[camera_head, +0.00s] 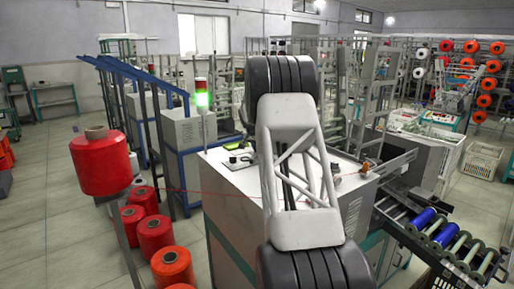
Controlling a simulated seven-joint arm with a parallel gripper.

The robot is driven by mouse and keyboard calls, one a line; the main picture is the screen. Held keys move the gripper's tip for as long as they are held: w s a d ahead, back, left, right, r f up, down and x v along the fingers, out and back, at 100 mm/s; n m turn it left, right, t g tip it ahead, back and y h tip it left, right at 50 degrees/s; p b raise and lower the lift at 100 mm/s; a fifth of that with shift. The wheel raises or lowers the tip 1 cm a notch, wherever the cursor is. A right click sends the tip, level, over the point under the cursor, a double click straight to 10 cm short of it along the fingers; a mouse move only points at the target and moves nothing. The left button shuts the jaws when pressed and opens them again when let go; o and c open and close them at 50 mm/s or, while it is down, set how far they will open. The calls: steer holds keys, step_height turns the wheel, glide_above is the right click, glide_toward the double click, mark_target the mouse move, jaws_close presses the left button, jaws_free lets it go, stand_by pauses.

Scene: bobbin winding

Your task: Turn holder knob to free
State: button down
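My arm's grey and black links fill the middle of the head view and cover much of the white-topped winding machine (222,162). I cannot make out the holder knob; it may be hidden behind the arm or too small to tell. A small orange part (368,167) sits near the right edge of the machine top. A thin red thread crosses the machine from the left. My gripper is not visible, so I cannot see what it touches.
A rack (431,250) at the right front holds blue bobbins (420,219) and pale empty ones. A large red spool (101,167) stands at the left, with several red cones (155,237) below. White crates (482,160) stand at the far right.

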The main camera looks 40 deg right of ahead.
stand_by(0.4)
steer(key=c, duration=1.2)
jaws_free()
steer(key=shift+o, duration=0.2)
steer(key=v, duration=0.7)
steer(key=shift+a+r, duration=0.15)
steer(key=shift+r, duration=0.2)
